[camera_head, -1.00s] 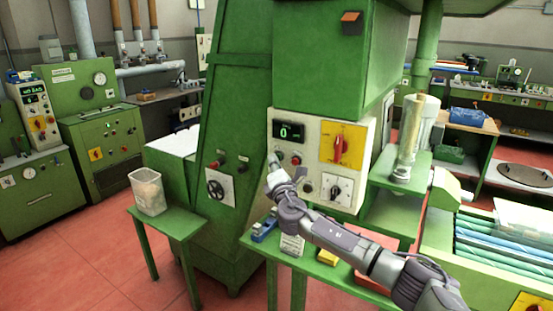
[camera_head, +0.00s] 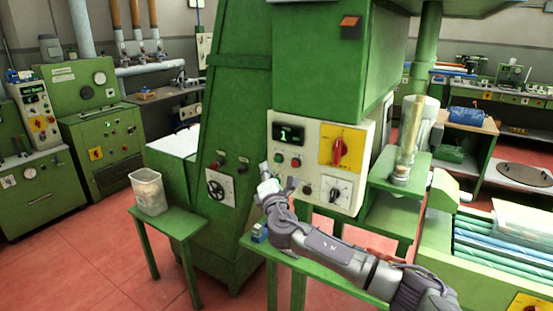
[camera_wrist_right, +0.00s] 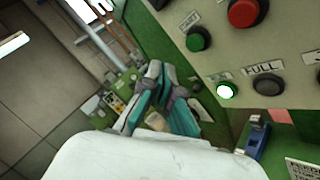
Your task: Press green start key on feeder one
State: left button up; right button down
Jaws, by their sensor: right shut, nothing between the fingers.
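The pale control panel (camera_head: 312,137) on the tall green machine carries a display (camera_head: 289,134) that reads 1. Its green key (camera_head: 280,158) sits just left of a red button (camera_head: 296,163). In the right wrist view the green start key (camera_wrist_right: 198,40) is uncovered, under a START label, with the red button (camera_wrist_right: 245,12) beside it. My right gripper (camera_head: 273,179) is shut and empty, below and apart from the green key; its fingers (camera_wrist_right: 163,80) also show in the right wrist view. My left gripper is not in view.
A lit lamp (camera_wrist_right: 225,91) and a dark FULL lamp (camera_wrist_right: 268,84) sit below the keys. A yellow plate with a red switch (camera_head: 339,148) is right of them. A clear bin (camera_head: 148,191) stands on a green stand at left. A blue object (camera_head: 259,232) lies under my gripper.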

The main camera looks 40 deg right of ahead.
jog(key=shift+s+a, duration=0.25)
jog(key=shift+a, duration=0.25)
jog(key=shift+s+a, duration=0.2)
jog(key=shift+a, duration=0.3)
